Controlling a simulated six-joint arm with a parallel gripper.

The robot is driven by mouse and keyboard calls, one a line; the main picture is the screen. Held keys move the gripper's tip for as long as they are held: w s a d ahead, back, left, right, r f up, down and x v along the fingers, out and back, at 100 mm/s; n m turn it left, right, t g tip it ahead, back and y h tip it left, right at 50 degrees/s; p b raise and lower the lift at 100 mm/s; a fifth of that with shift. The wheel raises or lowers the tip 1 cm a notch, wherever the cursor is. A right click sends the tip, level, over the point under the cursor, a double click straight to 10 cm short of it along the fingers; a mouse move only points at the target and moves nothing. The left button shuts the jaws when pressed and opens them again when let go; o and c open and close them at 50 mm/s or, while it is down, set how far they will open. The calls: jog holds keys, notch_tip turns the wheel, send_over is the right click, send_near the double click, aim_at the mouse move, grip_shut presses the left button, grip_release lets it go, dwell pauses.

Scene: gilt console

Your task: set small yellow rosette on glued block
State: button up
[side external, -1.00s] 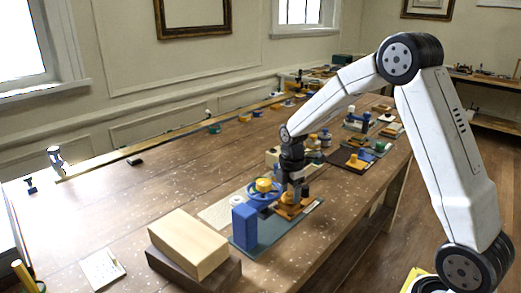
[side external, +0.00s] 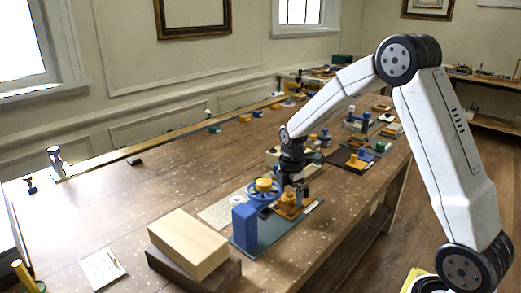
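My gripper (side external: 293,194) points down over an orange-yellow block (side external: 289,212) on a blue-grey mat (side external: 262,244). The gripper's tips are at or just above the top of this block; contact is too small to make out. A yellow piece (side external: 264,184) sits on a blue spoked wheel (side external: 262,193) just left of the gripper. I cannot tell which yellow piece is the small rosette, whether one is between the fingers, or whether glue is on the block. The finger gap is too small to read.
A blue upright block (side external: 244,226) stands at the mat's left front. A pale wood block (side external: 188,243) lies on a dark one (side external: 168,270) further left. Jars and coloured parts crowd the table (side external: 130,200) behind the gripper. The table's left middle is mostly clear.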

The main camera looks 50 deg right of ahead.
jog(key=shift+r, duration=0.15)
jog(key=shift+r, duration=3.8)
jog(key=shift+s+a+f+m, duration=0.2)
jog(key=shift+s+a+m, duration=0.1)
jog(key=shift+a+m, duration=0.1)
jog(key=s+a+f+m, duration=0.2)
jog(key=s+a+m, duration=0.1)
jog(key=s+m, duration=0.1)
jog(key=s+a+f+m+t, duration=0.1)
jog(key=s+a+f+m, duration=0.1)
jog(key=s+a+m, duration=0.2)
jog(key=s+a+f+m+t, duration=0.1)
jog(key=s+a+f+m, duration=0.1)
jog(key=s+m, duration=0.3)
jog(key=shift+s+a, duration=0.1)
jog(key=shift+a, duration=0.55)
jog(key=shift+s+a+f+m+t, duration=0.2)
jog(key=shift+s+m+t, duration=0.1)
jog(key=shift+s+m, duration=0.3)
